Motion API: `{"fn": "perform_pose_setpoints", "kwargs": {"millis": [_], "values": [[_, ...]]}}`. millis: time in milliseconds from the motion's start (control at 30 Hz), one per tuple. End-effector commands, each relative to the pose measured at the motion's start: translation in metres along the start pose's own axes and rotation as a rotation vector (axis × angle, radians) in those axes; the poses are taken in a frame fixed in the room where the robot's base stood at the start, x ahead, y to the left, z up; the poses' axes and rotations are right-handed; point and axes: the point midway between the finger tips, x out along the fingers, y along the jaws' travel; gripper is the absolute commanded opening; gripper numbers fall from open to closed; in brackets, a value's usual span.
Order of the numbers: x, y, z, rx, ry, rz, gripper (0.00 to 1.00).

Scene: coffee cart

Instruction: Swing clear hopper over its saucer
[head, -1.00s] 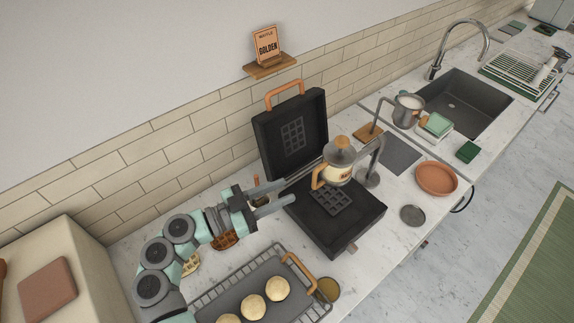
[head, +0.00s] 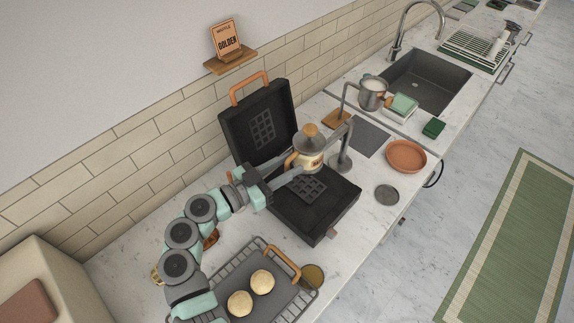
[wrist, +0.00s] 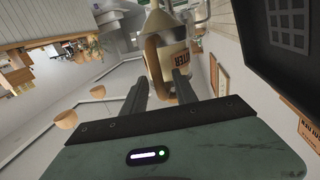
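The batter hopper (head: 312,158), a pale jug-like vessel with a grey lid, wooden knob and wooden side handle (head: 291,161), hangs from a grey swing-arm post (head: 345,160) above the waffle iron's lower plate (head: 318,215). My gripper (head: 289,171) reaches in from the left at the handle. In the wrist view, the hopper (wrist: 175,60) and its handle (wrist: 153,62) show just beyond and between my spread fingers (wrist: 160,85); I see no clamping. A small grey round dish (head: 387,195) lies right of the iron; whether it is the saucer I cannot tell.
The waffle iron's lid (head: 262,130) stands open behind. A rack tray (head: 275,303) with dough rounds lies in front. A terracotta dish (head: 405,156), metal pitcher (head: 372,94) and sink (head: 425,85) are to the right. Counter around the grey dish is clear.

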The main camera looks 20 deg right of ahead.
Motion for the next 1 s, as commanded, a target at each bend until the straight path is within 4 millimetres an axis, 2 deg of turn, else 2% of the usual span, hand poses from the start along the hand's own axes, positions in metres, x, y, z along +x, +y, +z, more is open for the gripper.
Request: {"fn": "perform_pose_setpoints", "kwargs": {"millis": [133, 567, 1000], "values": [[-0.0003, 0.0000, 0.0002, 0.000, 0.000, 0.000, 0.34], [-0.0006, 0.0000, 0.0002, 0.000, 0.000, 0.000, 0.00], [-0.0006, -0.0001, 0.0002, 0.000, 0.000, 0.000, 0.00]]}}
